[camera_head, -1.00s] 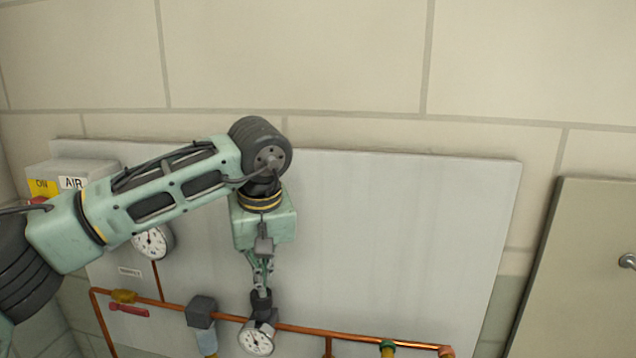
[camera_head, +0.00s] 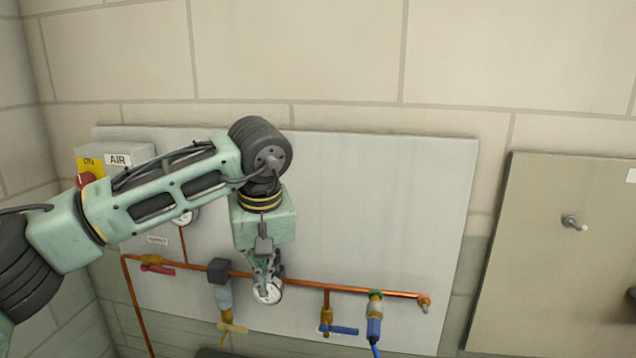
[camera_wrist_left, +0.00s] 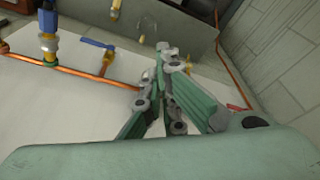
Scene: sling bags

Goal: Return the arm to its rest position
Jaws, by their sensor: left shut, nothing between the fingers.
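My left arm comes in from the left in the head view, bent at a dark elbow joint with the forearm hanging down. My right gripper is not in view.
A grey wall panel (camera_head: 380,200) carries a copper pipe (camera_head: 350,290), a yellow-handled valve (camera_head: 232,328), a blue-handled valve (camera_head: 340,330) and a blue hose fitting (camera_head: 374,326). An AIR switch box (camera_head: 135,156) is at left. A beige board with a peg (camera_head: 574,222) is at right.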

